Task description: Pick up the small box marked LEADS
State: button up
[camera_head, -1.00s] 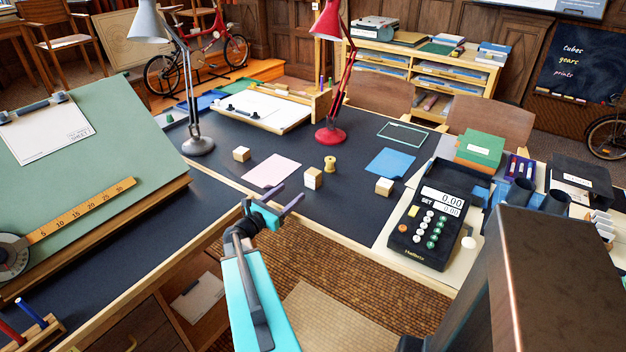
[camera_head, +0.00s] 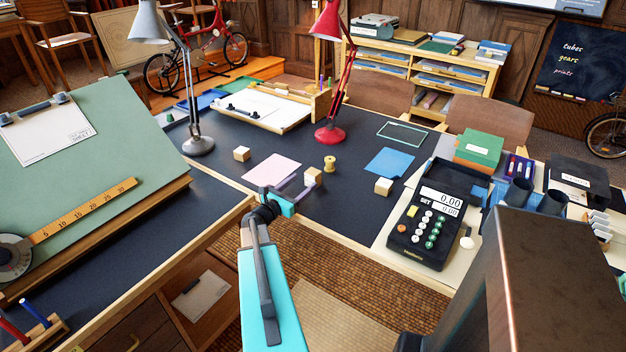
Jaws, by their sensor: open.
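Three small pale wooden-looking boxes stand on the dark desk top: the left box (camera_head: 242,154), the middle box (camera_head: 313,175) and the right box (camera_head: 384,187). No LEADS marking is legible on any of them, so I cannot tell which one is meant. My gripper (camera_head: 291,185) is open, with nothing seen between its fingers. It is at the desk's front edge, just left of and in front of the middle box. One fingertip overlaps the lower part of that box in the picture; whether they touch is unclear.
A pink sheet (camera_head: 272,169) lies behind my gripper, and a wooden spool (camera_head: 329,163) stands behind the middle box. A blue sheet (camera_head: 389,162) lies further right. A red lamp (camera_head: 330,134) and a grey lamp (camera_head: 198,146) rise behind. A calculator (camera_head: 428,230) stands at right.

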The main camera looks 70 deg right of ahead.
aim_at(309, 178)
jog(key=shift+d, duration=0.1)
jog(key=shift+p+x, duration=0.95)
jog(key=shift+x, duration=1.6)
jog(key=shift+s, duration=0.1)
jog(key=c, duration=1.2)
